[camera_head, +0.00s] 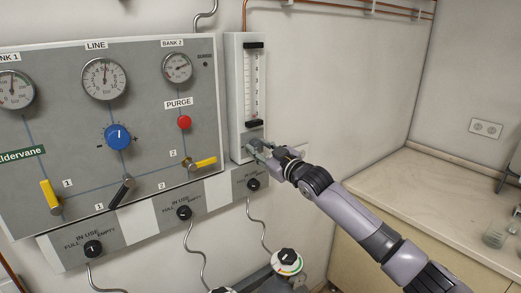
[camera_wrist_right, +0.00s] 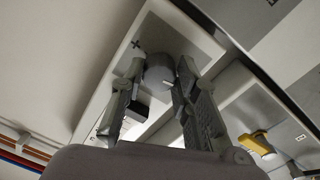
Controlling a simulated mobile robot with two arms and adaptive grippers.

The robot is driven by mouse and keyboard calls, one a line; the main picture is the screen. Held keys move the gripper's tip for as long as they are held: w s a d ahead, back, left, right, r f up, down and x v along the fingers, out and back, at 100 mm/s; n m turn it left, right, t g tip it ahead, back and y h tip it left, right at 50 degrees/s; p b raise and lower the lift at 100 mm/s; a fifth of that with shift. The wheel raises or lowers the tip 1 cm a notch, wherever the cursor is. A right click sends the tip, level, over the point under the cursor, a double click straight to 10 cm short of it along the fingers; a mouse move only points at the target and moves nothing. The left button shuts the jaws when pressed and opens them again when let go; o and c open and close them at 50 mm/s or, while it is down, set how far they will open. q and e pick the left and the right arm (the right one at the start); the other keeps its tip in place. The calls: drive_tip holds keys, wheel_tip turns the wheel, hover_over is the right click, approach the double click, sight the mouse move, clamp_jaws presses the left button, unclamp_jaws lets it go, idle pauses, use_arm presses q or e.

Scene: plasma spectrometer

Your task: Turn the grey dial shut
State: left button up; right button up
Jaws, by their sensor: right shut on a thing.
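The grey dial (camera_wrist_right: 160,72) is a round knob with a pale mark on its rim, on the light panel beside a plus sign in the right wrist view. My right gripper (camera_wrist_right: 157,90) has one finger on each side of the dial and is shut on it. In the head view my right gripper (camera_head: 257,150) is at the foot of the narrow flow meter panel (camera_head: 235,85), and it hides most of the dial. My left gripper is not in view.
A large grey gauge panel (camera_head: 70,115) stands left of the flow meter, with a blue knob (camera_head: 117,136), a red purge button (camera_head: 184,122) and yellow lever handles. Black "in use" knobs (camera_head: 253,184) are close below my right gripper. A worktop (camera_head: 430,190) is at the right.

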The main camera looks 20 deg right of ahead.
drive_tip(key=o, duration=1.2)
drive_tip(key=shift+c, duration=0.2)
drive_tip(key=shift+s, duration=0.1)
drive_tip(key=v, duration=1.1)
drive_tip(key=shift+s+d, duration=0.15)
drive_tip(key=shift+s, duration=0.2)
